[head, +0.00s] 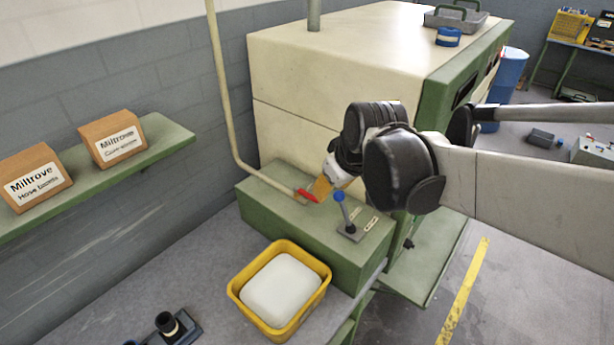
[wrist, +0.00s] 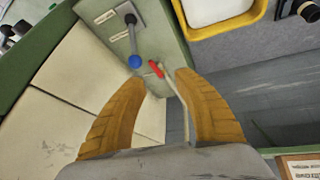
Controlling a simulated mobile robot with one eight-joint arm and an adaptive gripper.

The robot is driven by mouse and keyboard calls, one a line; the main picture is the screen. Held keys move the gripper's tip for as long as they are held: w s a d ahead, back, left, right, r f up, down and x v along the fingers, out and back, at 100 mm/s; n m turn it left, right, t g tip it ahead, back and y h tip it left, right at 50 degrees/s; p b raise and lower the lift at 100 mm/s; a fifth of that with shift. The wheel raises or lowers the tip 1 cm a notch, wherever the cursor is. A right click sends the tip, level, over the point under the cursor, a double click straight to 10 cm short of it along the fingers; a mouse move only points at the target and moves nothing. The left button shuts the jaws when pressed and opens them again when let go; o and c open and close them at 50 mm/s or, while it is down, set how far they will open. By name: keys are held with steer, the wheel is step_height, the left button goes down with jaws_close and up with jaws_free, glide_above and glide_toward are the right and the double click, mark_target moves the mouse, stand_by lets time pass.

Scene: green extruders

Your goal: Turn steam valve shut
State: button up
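A red valve handle (head: 307,195) sits at the foot of the cream pipe (head: 222,90), on the green box (head: 270,212). It also shows in the wrist view (wrist: 156,69), just beyond and between my fingertips. A lever with a blue knob (head: 339,197) stands beside it on the same box; the knob shows near my left fingertip in the wrist view (wrist: 135,62). My gripper (wrist: 158,80) is open and empty, its orange fingers spread and pointing at the box. In the head view the gripper (head: 319,189) partly hides the area behind the handle. The labels are too small to read.
A yellow tub (head: 236,292) with a white block (head: 282,288) stands in front of the box. The large cream machine (head: 330,75) rises close behind. A green shelf (head: 160,140) with two cartons (head: 116,140) is on the left wall.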

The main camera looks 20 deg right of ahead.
mark_target(312, 196)
steer(key=w+f+n, duration=0.1)
steer(key=w+f, duration=0.4)
steer(key=w+f+n+b, duration=0.1)
steer(key=w+f, duration=0.4)
steer(key=f, duration=0.1)
steer(key=w+f+n+b, duration=0.1)
steer(key=w+f, duration=0.4)
steer(key=shift+w+f+g, duration=0.1)
steer(key=shift+f+g, duration=0.15)
steer(key=shift+g, duration=0.15)
steer(key=shift+c, duration=0.4)
jaws_close()
